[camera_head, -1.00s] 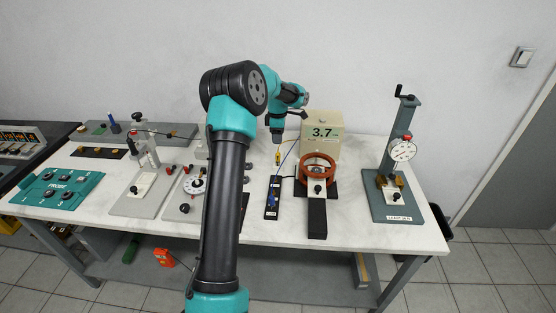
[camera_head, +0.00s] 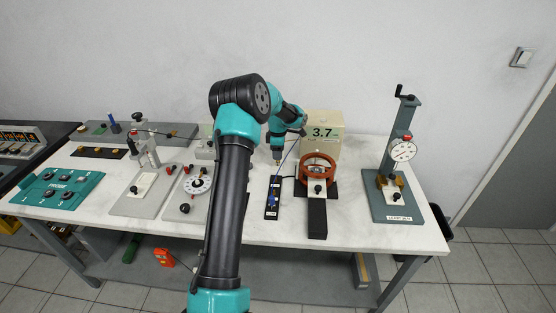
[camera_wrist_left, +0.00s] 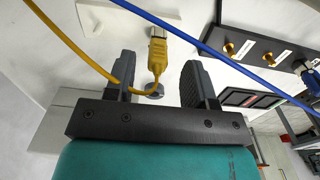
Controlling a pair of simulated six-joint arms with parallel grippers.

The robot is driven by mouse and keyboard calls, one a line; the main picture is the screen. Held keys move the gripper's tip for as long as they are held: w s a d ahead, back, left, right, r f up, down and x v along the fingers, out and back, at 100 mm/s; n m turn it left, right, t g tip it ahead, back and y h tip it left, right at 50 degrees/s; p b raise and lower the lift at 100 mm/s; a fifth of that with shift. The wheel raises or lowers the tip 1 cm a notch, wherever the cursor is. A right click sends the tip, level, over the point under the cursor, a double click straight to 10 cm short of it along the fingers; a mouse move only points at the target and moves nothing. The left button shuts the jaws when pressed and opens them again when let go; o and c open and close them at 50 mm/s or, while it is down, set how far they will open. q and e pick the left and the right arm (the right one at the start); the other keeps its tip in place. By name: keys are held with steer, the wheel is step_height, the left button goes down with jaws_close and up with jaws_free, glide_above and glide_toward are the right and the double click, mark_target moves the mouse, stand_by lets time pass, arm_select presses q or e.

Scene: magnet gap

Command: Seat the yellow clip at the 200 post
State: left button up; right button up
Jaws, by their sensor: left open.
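The yellow clip (camera_wrist_left: 157,62), with a metal end and a yellow lead, shows in the left wrist view between the two fingers of my left gripper (camera_wrist_left: 160,68). The fingers are open, with a gap on each side of the clip. In the head view my left gripper (camera_head: 277,159) points down over the table behind the black post strip (camera_head: 271,213), and mostly hides the clip. Two bare brass posts (camera_wrist_left: 231,48) with white labels stand on the strip in the wrist view; the labels are too small to read. My right gripper is out of view.
A blue clip (camera_head: 273,198) sits on the strip, its blue lead (camera_wrist_left: 200,48) crossing the wrist view. To the strip's right are an orange ring device (camera_head: 318,165) and a box reading 3.7 (camera_head: 326,145).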

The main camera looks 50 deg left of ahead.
arm_select(q)
step_height(320, 180, down, 4)
steer(key=shift+w+a+f, duration=0.1)
stand_by(0.5)
jaws_close()
